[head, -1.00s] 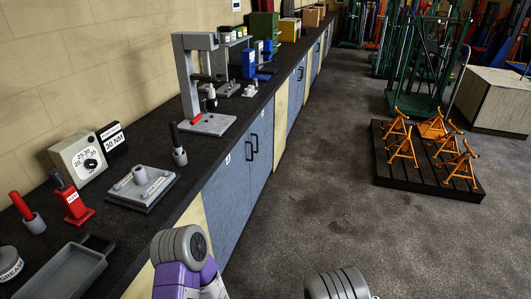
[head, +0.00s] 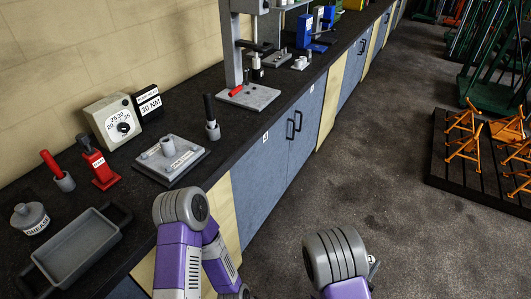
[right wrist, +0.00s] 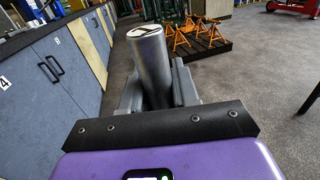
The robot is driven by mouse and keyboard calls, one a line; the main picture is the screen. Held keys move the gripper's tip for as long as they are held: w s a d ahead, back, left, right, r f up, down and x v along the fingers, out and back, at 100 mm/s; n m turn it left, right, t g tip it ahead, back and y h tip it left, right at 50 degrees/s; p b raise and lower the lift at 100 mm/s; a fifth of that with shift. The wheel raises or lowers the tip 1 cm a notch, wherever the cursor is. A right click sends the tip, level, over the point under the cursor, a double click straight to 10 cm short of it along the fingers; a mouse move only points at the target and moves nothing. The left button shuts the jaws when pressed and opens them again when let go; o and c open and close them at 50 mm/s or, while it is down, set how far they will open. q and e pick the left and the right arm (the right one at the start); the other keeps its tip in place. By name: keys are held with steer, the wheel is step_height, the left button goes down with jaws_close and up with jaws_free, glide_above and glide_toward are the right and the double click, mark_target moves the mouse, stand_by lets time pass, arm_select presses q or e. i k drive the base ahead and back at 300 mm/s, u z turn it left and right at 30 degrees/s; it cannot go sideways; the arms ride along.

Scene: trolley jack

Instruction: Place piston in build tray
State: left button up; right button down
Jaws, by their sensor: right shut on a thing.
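The grey build tray (head: 82,252) with dark handles sits on the dark bench at the lower left of the head view; it looks empty. In the right wrist view my right gripper (right wrist: 158,92) is shut on the piston (right wrist: 150,58), a silver metal cylinder with a marking on its top face. It holds the piston out over the floor beside the cabinets, away from the bench top. In the head view only a small grey bit at the edge of my right arm shows near the hand; the piston is hidden there. My left gripper is out of view below the frame.
Near the tray stand a grease pot (head: 30,218), a red-handled tool (head: 58,172), a red jack-like part (head: 98,163), a torque dial box (head: 113,122) and a grey plate fixture (head: 172,160). A press (head: 235,50) stands further back.

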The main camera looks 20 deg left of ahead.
mark_target(65, 261)
steer(key=u, duration=3.55)
